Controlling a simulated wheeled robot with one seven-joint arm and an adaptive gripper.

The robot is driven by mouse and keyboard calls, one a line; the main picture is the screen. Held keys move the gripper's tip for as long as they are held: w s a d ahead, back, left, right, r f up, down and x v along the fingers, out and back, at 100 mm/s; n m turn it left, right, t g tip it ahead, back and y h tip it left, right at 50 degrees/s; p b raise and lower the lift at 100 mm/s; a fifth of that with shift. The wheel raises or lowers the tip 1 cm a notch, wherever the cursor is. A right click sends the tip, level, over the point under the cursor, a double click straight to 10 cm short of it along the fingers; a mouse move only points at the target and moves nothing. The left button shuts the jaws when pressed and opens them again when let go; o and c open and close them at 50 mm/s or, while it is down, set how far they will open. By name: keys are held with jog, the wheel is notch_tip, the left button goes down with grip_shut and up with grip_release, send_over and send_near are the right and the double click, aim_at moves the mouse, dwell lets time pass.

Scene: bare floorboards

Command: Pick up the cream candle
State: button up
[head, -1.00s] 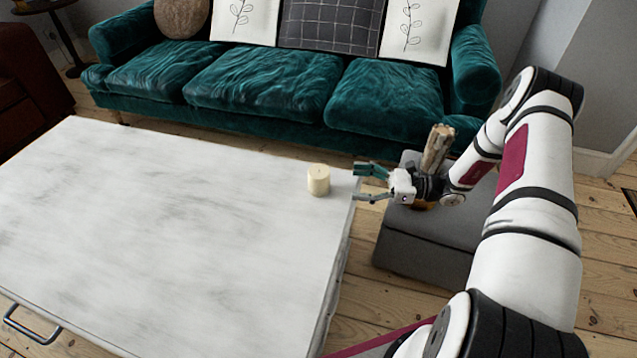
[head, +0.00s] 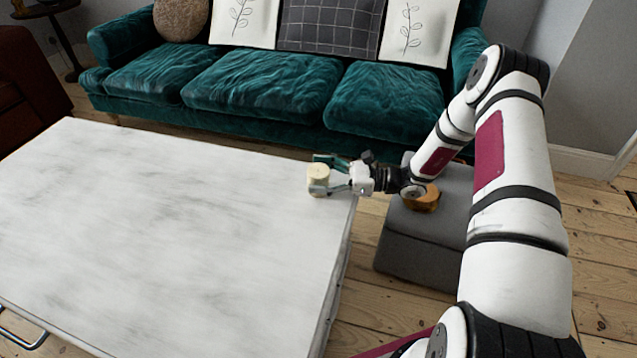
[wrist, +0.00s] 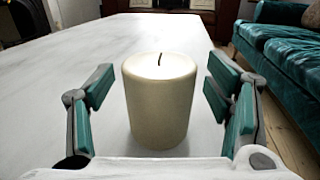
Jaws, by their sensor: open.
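The cream candle (head: 318,173) stands upright on the white table (head: 170,220), near its right edge. In the wrist view the candle (wrist: 159,100) is a short cylinder with a dark wick, centred between the fingers. My gripper (head: 325,174) reaches in from the right, with one finger on the far side of the candle and one on the near side. In the wrist view my gripper (wrist: 158,88) is open, with a gap between each teal finger pad and the candle. The near finger covers part of the candle's side in the head view.
A teal sofa (head: 260,85) with cushions stands behind the table. A grey ottoman (head: 420,245) is right of the table, under my arm, with a round wooden object (head: 424,199) on it. The rest of the tabletop is clear.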

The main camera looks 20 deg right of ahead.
jog(key=shift+c, duration=0.6)
jog(key=c, duration=1.3)
jog(key=shift+r, duration=0.1)
